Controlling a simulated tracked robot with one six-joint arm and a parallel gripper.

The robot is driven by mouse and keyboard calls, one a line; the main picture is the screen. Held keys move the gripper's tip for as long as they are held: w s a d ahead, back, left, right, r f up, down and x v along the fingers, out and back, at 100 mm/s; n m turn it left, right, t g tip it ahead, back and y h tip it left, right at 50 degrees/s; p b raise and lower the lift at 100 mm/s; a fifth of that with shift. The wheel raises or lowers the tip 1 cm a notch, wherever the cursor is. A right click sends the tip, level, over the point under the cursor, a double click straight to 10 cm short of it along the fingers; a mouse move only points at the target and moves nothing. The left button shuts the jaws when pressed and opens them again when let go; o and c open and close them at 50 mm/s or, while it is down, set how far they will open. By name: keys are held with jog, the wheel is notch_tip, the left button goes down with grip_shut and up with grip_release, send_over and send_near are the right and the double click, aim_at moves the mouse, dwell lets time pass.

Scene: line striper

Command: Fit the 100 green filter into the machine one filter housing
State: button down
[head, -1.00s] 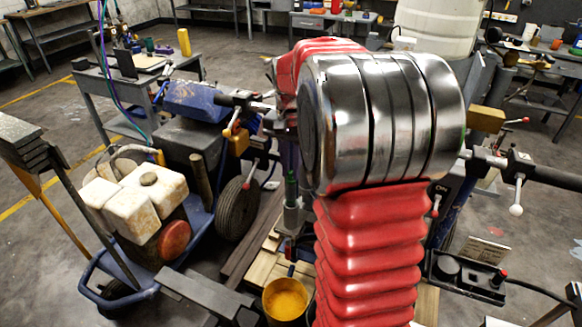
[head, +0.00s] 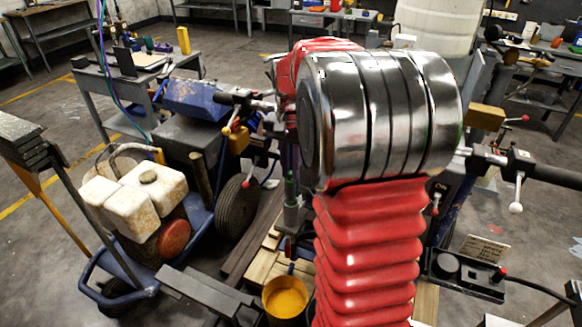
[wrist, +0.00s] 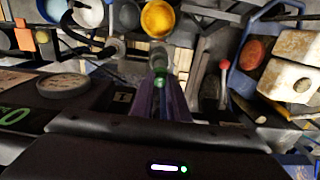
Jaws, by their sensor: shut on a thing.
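The 100 green filter (head: 290,188) shows as a narrow upright green piece left of my arm in the head view. Its lower end meets a grey cylinder that looks like the machine one filter housing (head: 292,217); how deep it sits I cannot tell. In the wrist view the green filter (wrist: 160,82) is at the tips of my gripper (wrist: 160,98), which is shut on it. The grey housing (wrist: 158,57) is just beyond, roughly in line. My silver and red arm hides part of the gripper in the head view.
A yellow-filled bucket (head: 285,298) stands close in front of the housing. A cart with a stained white tank (head: 140,203) and a wheel (head: 236,208) is at left. A handlebar with a lever (head: 516,180) and a black control box (head: 466,275) are at right.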

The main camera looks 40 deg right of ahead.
aim_at(291, 192)
jog(key=shift+f, duration=4.45)
dwell(2.8)
jog(key=c, duration=1.6)
grip_release()
jog(key=shift+c, duration=0.2)
jog(key=shift+o, duration=0.6)
jog(key=shift+o, duration=1.1)
